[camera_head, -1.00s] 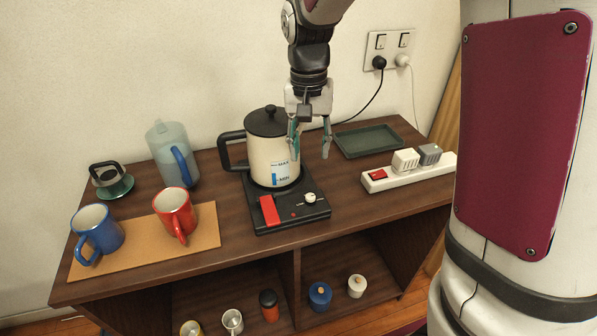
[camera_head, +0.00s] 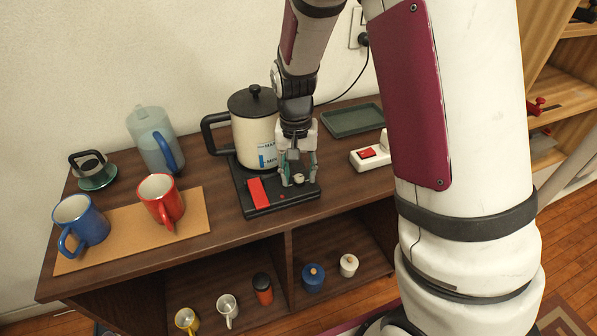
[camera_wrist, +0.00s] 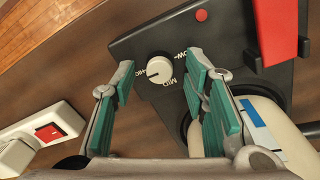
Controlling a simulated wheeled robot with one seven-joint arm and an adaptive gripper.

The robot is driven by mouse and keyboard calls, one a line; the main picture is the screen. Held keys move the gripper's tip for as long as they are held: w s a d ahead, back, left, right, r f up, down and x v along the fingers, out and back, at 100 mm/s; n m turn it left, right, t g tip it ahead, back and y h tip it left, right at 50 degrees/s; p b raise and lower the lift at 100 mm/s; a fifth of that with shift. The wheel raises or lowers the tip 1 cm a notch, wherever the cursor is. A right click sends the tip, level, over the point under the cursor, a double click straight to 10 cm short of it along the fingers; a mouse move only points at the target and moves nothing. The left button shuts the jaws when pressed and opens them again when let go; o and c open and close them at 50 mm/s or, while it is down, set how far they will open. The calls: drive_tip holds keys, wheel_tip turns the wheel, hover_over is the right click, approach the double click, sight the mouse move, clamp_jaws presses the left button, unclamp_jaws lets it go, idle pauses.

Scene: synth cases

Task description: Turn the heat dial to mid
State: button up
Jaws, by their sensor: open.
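The heat dial (camera_wrist: 160,69) is a small white knob on the black kettle base (camera_wrist: 230,30); it also shows in the head view (camera_head: 299,179). Printed LOW, MID and HIGH marks surround it, partly covered by my fingers. A small mark shows on the knob, but I cannot tell exactly where it points. My gripper (camera_head: 298,182) is open just above the dial. In the wrist view its teal-padded fingers (camera_wrist: 160,76) stand on either side of the dial, with gaps to it. The cream kettle (camera_head: 254,135) stands on the base, behind and left of my gripper.
A red lever (camera_head: 258,192) is on the base, left of the dial. A white power strip (camera_head: 366,160) lies to the right, and a green tray (camera_head: 352,121) behind. Red (camera_head: 160,197) and blue (camera_head: 80,222) mugs and a jug (camera_head: 150,145) stand to the left.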

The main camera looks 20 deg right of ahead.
clamp_jaws()
drive_tip(key=shift+n, duration=0.4)
drive_tip(key=n, duration=0.3)
drive_tip(key=shift+n, duration=0.3)
drive_tip(key=n+p, duration=0.1)
drive_tip(key=n, duration=0.3)
drive_tip(key=shift+n, duration=0.3)
drive_tip(key=n+p, duration=0.2)
drive_tip(key=n, duration=0.2)
drive_tip(key=shift+s+a, duration=0.1)
drive_tip(key=n+p, duration=0.1)
drive_tip(key=n, duration=0.3)
drive_tip(key=shift+n+t+p, duration=0.3)
